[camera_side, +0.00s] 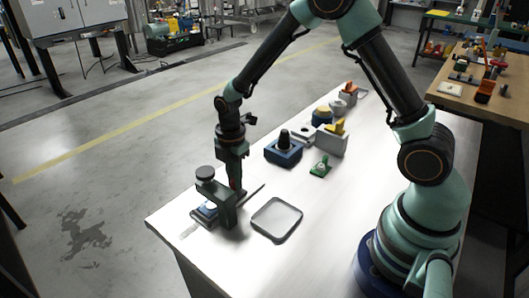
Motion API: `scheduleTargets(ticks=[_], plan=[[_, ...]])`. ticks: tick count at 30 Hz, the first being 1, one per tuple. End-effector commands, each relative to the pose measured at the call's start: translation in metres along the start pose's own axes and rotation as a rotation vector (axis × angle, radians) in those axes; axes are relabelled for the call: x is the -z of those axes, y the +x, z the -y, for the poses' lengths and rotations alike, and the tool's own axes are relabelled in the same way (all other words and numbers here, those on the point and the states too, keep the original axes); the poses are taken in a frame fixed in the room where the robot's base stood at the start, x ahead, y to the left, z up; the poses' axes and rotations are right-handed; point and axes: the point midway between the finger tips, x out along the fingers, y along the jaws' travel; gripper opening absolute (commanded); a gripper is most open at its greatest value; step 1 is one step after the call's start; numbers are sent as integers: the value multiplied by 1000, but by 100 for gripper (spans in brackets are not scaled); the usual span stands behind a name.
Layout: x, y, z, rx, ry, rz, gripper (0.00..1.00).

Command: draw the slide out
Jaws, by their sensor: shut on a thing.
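A dark green-grey bracket-like fixture (228,211) stands near the front left corner of the white table, with a round dark knob (205,173) on top. A small dark block with a pale top (206,212) sits low beside its left side. My gripper (237,188) points down just behind the fixture, and its jaws are shut on what seems to be the slide. The fixture partly hides the fingertips and the held part. A thin dark strip (252,192) sticks out to the right from there. Where the slide ends and the fixture begins is too small to tell.
A shallow grey tray (256,231) lies close to the right of the fixture. A blue block with a black knob (284,153), a small green part (320,168) and a grey block with a yellow top (333,139) stand further back.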

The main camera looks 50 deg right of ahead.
Motion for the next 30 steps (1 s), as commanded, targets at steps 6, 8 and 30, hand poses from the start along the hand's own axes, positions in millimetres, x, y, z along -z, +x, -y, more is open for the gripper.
scheduleTargets(ticks=[6,8,30], plan=[[-13,0,0,-1,2,0,0],[-16,0,-1,-1,2,0,0],[-56,-1,-1,-2,2,0,0]])
